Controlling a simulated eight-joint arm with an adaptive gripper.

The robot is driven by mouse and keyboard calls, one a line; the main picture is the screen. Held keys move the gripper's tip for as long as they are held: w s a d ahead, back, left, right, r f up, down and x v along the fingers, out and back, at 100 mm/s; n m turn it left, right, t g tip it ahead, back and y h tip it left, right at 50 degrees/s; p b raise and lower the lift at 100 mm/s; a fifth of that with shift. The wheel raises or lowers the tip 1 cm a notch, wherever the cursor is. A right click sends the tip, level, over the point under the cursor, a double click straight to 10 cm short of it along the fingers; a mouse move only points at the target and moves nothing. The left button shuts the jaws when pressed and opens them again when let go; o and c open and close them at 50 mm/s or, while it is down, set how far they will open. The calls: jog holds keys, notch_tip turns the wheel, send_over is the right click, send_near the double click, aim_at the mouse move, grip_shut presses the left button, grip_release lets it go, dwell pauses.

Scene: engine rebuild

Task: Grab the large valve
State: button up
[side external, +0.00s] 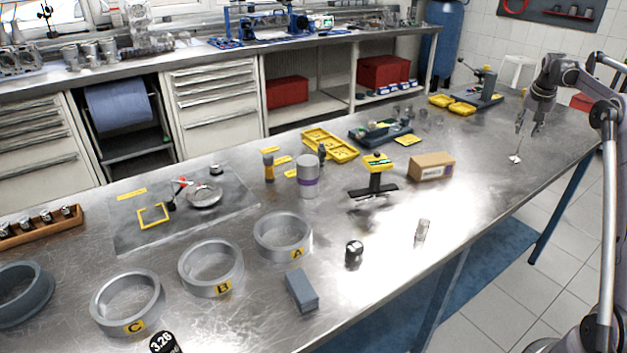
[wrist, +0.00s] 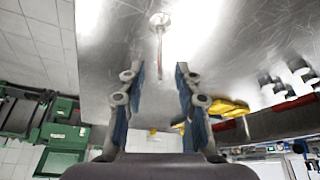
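A valve with a pale round head (side external: 515,159) and a thin stem stands head-down on the metal bench at the right in the side view. In the wrist view its head (wrist: 160,19) is at the top middle and its stem runs down toward the space between my fingers. My gripper (side external: 527,131) is over the right part of the bench, pointing down, close to the upper stem. In the wrist view my gripper (wrist: 160,72) is open, with blue finger pads on either side of an empty gap. Whether a finger touches the stem cannot be told.
A green press-like tool (side external: 487,90) and yellow trays (side external: 460,108) stand behind and left of the valve. A cardboard box (side external: 432,166) is farther left. The bench around the valve is clear, and its front edge is near.

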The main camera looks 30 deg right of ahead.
aim_at(523, 137)
jog(key=shift+x, duration=2.85)
jog(key=shift+s+a+f, duration=0.1)
jog(key=shift+a, duration=0.05)
grip_shut()
